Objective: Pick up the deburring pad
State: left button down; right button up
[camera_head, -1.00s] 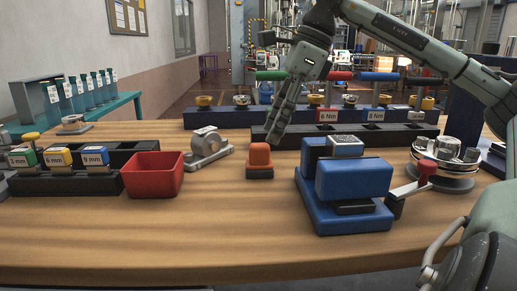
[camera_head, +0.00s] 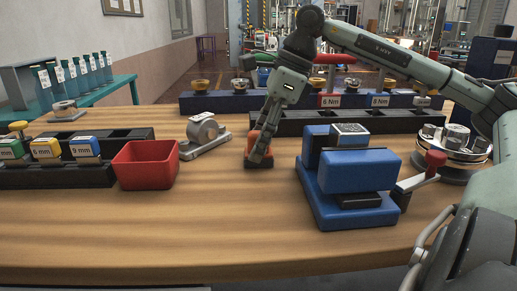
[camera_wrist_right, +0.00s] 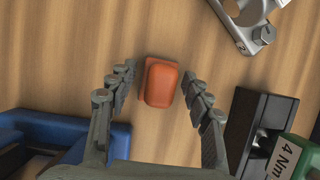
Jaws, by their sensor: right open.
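In the right wrist view the pad (camera_wrist_right: 162,84) lies between the two open fingers of the gripper (camera_wrist_right: 159,76), with a gap visible on both sides, narrower on the right. My left gripper is not in view.
A blue fixture (camera_head: 356,171) stands close to the right of the pad. A metal clamp-like part (camera_head: 204,134) and a red bin (camera_head: 147,165) are to the left. A dark rack (camera_head: 300,122) lies behind. The table in front is clear.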

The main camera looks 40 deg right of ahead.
aim_at(259, 131)
jog(key=shift+c, duration=1)
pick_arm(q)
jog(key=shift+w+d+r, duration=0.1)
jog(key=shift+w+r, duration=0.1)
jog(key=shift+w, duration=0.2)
pick_arm(e)
jog(key=c, duration=0.8)
jog(key=shift+r, duration=0.1)
